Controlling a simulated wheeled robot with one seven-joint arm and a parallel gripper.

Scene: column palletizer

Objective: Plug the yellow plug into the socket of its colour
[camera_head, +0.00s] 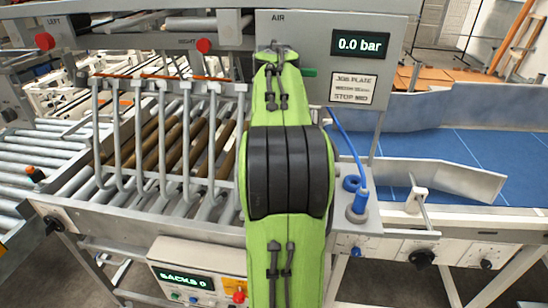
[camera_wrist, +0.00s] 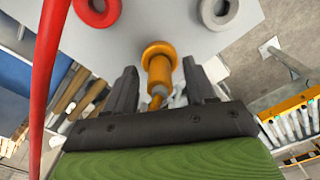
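In the wrist view, the yellow plug (camera_wrist: 160,72) is an orange-yellow cylinder that stands between the two dark fingers of my gripper (camera_wrist: 159,68). Gaps show on both sides of it, so the fingers are open and apart from it. Its far end meets a wider yellow ring (camera_wrist: 157,50) against a light grey panel (camera_wrist: 160,18). I cannot tell whether this ring is the socket, a holder or part of the plug, or how deep the plug sits. In the head view, my green arm hides the gripper and the yellow plug.
A red ring (camera_wrist: 97,12) and a grey ring (camera_wrist: 218,12) flank the yellow one. A red cable (camera_wrist: 45,85) passes close on the left. In the head view, a blue plug (camera_head: 360,201) with a cable stands beside a blue ring (camera_head: 351,183). The pressure display (camera_head: 360,45) reads 0.0 bar.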

